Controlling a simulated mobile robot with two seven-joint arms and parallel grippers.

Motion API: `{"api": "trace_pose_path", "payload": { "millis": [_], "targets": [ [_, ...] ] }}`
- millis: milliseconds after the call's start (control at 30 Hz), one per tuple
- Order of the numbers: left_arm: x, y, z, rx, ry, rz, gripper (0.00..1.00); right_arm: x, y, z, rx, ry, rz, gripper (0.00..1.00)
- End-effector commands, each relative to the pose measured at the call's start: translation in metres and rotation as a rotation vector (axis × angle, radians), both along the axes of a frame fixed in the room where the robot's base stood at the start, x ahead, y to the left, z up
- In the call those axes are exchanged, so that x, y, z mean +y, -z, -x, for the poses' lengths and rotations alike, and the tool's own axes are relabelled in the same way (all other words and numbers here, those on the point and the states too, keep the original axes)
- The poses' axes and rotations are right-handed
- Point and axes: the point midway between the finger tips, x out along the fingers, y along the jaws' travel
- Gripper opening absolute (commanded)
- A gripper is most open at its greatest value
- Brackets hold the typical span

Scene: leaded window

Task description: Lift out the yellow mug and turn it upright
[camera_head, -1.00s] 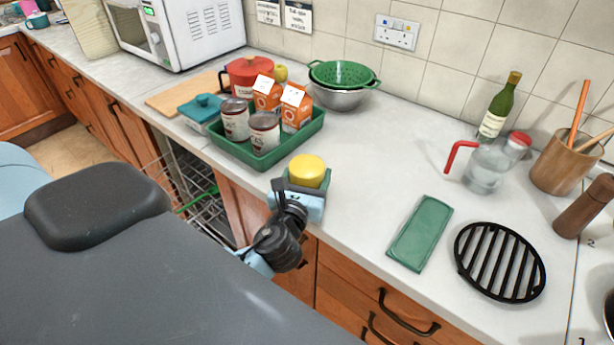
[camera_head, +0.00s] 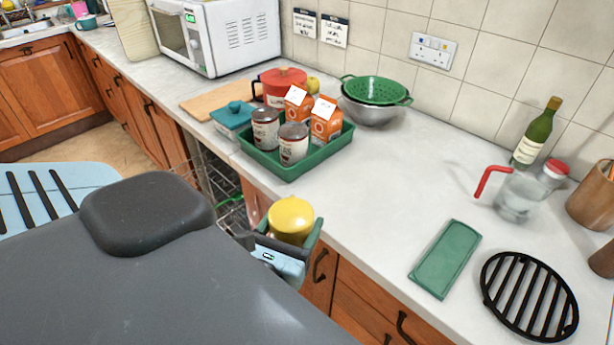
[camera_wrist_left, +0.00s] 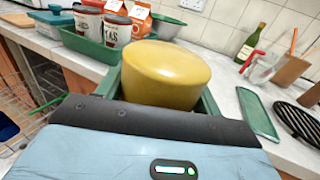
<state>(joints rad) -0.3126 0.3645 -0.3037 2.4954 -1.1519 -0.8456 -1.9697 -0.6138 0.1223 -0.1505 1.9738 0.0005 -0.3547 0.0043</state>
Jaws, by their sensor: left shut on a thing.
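The yellow mug (camera_head: 291,217) is in my left gripper (camera_head: 288,240), which is shut on it. Its smooth closed base faces up, so the mug is upside down. The gripper's fingers hide its lower part, and no handle shows. In the head view it is held in front of the counter's front edge, clear of the dishwasher rack. The left wrist view shows the mug (camera_wrist_left: 165,75) close up between the fingers. My right gripper is not in view.
The wire dishwasher rack (camera_head: 232,215) is open below, left of the mug. A green tray (camera_head: 290,171) with cans and cartons stands on the counter behind. The counter (camera_head: 385,205) between is clear.

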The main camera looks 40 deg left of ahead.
Motion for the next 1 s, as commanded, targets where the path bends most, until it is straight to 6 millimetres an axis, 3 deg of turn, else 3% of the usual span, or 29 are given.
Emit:
{"api": "trace_pose_path", "payload": {
  "millis": [333,433,700,1000],
  "targets": [
    [-0.002,-0.003,0.008,-0.004,0.004,-0.001,0.30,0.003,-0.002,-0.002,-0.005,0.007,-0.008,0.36],
    [-0.011,0.002,-0.001,-0.004,0.049,-0.002,0.30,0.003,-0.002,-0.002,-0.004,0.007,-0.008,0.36],
    [-0.060,0.020,-0.040,-0.005,0.279,-0.002,0.30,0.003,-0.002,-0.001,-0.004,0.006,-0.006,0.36],
    [-0.067,0.022,-0.044,-0.004,0.314,-0.001,0.30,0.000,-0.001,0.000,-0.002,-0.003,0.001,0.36]
  ]
}}
